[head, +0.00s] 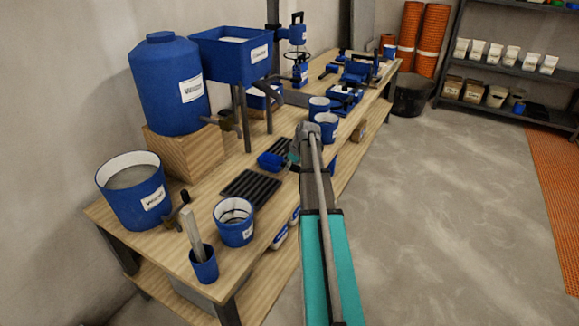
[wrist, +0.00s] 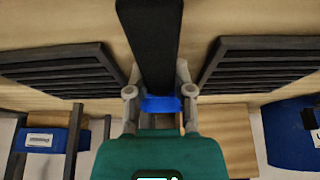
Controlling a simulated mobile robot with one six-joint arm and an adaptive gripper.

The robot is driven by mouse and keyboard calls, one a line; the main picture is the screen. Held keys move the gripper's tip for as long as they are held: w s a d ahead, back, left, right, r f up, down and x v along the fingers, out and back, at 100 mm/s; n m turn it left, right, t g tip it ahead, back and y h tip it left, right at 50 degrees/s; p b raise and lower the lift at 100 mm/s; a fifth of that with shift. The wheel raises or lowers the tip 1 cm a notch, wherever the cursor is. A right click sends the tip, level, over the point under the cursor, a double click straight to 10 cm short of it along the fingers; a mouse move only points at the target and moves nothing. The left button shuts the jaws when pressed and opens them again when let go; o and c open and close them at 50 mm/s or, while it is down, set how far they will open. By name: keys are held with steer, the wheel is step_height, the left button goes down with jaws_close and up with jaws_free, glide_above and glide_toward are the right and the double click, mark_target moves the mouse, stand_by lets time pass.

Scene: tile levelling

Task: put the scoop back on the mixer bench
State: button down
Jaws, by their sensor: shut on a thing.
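The scoop (head: 269,161) is blue and shows just left of my gripper (head: 291,154) in the head view, over the mixer bench (head: 283,193) between two black slatted mats. In the wrist view my gripper (wrist: 158,80) is shut on the scoop, with a finger on each side. A black part of the scoop (wrist: 150,45) runs up to the top edge, and a blue part (wrist: 160,104) sits between the fingers. I cannot tell whether the scoop touches the bench top. My arm hides part of the bench edge.
The slatted mats (head: 250,187) lie on either side of the scoop; in the wrist view one is left (wrist: 55,68), one right (wrist: 262,65). Blue cups (head: 327,126) stand behind my gripper, and a blue bucket (head: 233,222) nearer. A blue hopper (head: 232,55) rises behind.

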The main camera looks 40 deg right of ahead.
steer(key=shift+f, duration=0.1)
steer(key=shift+c, duration=2.1)
jaws_free()
